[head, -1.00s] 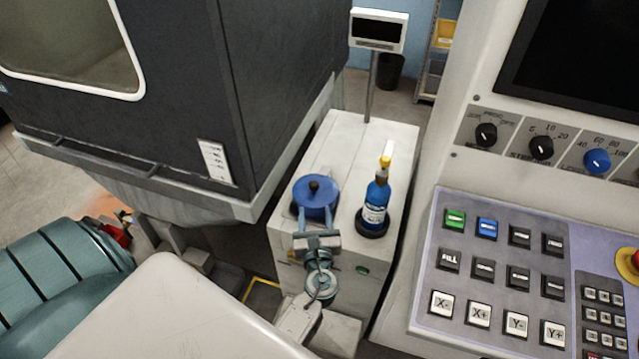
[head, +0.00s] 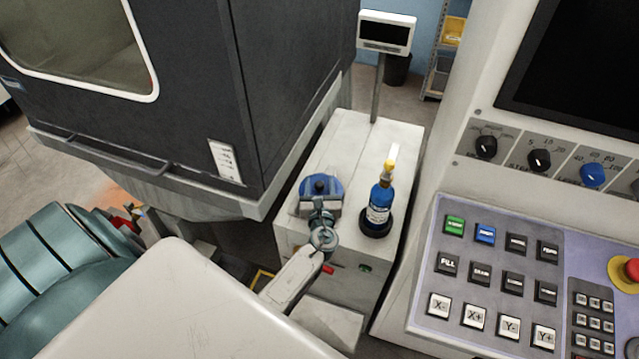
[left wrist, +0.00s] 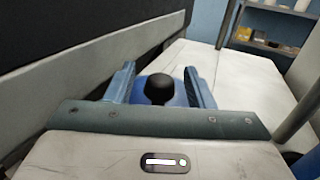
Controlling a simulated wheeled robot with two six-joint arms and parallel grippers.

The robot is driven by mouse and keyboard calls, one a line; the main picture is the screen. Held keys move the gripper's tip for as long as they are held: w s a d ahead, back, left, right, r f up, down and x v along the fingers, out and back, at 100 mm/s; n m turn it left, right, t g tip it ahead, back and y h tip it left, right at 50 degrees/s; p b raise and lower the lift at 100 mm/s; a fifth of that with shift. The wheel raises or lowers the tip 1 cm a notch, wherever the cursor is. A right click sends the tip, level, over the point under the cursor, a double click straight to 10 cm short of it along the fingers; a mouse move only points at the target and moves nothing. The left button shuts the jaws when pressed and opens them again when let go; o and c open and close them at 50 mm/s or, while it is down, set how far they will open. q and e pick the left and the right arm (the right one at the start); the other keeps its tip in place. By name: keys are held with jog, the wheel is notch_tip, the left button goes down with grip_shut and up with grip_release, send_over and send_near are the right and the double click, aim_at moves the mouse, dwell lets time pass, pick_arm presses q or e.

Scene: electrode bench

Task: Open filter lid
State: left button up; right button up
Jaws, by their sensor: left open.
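The filter lid (head: 327,184) is a round blue disc with a black knob (head: 319,186) on top. It sits on the white cabinet (head: 347,150). My left gripper (head: 320,192) is over the near side of the lid and hides part of it. In the left wrist view my left gripper (left wrist: 158,82) is open, with one blue finger on each side of the black knob (left wrist: 159,88). The blue lid (left wrist: 178,98) shows between and below the fingers. I cannot tell whether the fingers touch the knob. My right gripper is not in view.
A blue spray bottle (head: 380,200) with a yellow top stands right of the lid on the cabinet. A display on a pole (head: 385,32) rises behind. A dark machine (head: 180,90) is close on the left, and a control panel (head: 500,250) is on the right.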

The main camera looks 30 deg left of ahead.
pick_arm(q)
grip_shut()
jog(key=shift+w+d+f+n+g+y+b, duration=0.1)
jog(key=shift+w+d+n+g+y+b, duration=0.1)
jog(key=shift+d+n+g+y+b, duration=0.45)
jog(key=shift+w+d+f+n+g+y+b, duration=0.1)
jog(key=shift+w+d+n+g+y+b, duration=0.1)
jog(key=shift+d+n+g+y+b, duration=0.4)
jog(key=shift+r+n+g+y, duration=0.25)
jog(key=shift+g+y, duration=0.1)
jog(key=shift+y, duration=0.1)
grip_release()
jog(key=shift+f, duration=0.1)
